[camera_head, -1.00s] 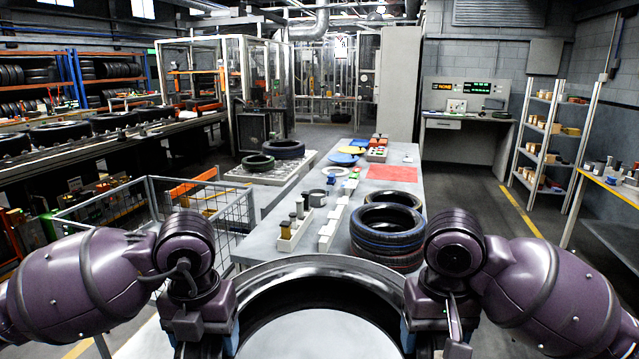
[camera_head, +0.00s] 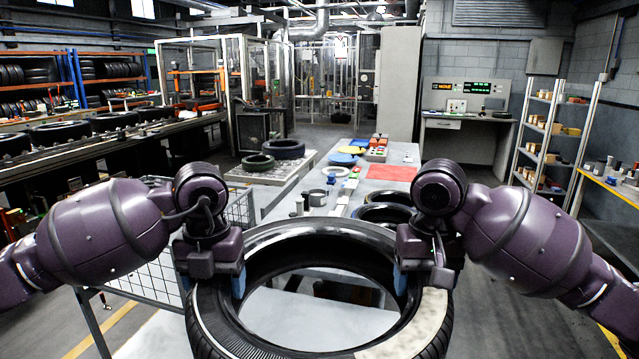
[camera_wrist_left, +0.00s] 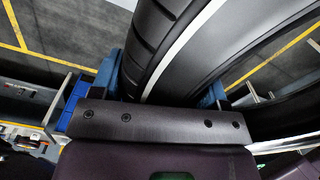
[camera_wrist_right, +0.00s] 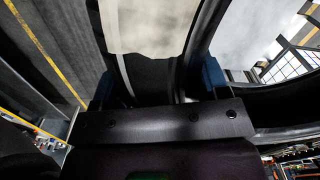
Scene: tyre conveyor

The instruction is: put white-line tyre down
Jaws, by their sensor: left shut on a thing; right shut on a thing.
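The white-line tyre (camera_head: 225,325) is large and black, with a thin white line on its sidewall and a pale patch at its front right. It is held between both arms in front of me, tilted so its opening faces me. My left gripper (camera_head: 212,277) is shut on its left side; the left wrist view shows the tyre (camera_wrist_left: 170,50) between the blue fingers (camera_wrist_left: 165,92). My right gripper (camera_head: 422,268) is shut on its right side; the right wrist view shows the tyre (camera_wrist_right: 150,70) between the fingers (camera_wrist_right: 160,85). I cannot tell whether its lower edge touches anything.
Behind the tyre, a long grey table (camera_head: 395,160) carries stacked tyres (camera_head: 385,212), a red mat (camera_head: 393,173) and small parts. A wire cage (camera_head: 150,270) stands at left. A low platform with two tyres (camera_head: 284,149) lies beyond. A pale surface lies below the tyre.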

